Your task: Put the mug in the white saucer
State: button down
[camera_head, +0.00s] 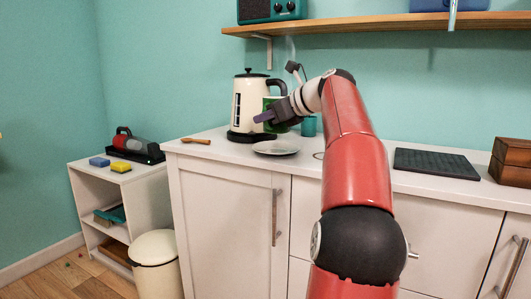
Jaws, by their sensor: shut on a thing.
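A green mug (267,102) is at my gripper (268,114), in front of the kettle's right side. My gripper is shut on the mug, and its fingers and wrist hide much of it. The white saucer (276,148) lies flat on the white counter, below the mug and gripper. The mug is above the saucer and apart from it. The saucer looks empty.
A cream kettle (250,95) on a dark base stands just behind the mug. A teal cup (309,127) stands right of the saucer, close to my arm. A wooden spoon (196,141) lies to the left. A dark mat (437,163) and wooden box (511,161) are at right.

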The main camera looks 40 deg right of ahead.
jog(key=shift+f+b, duration=1.1)
jog(key=shift+f, duration=1.55)
jog(key=c, duration=1.5)
grip_release()
jog(key=shift+f, duration=0.15)
jog(key=shift+r, duration=0.2)
jog(key=p+v, duration=0.1)
jog(key=v, duration=1.1)
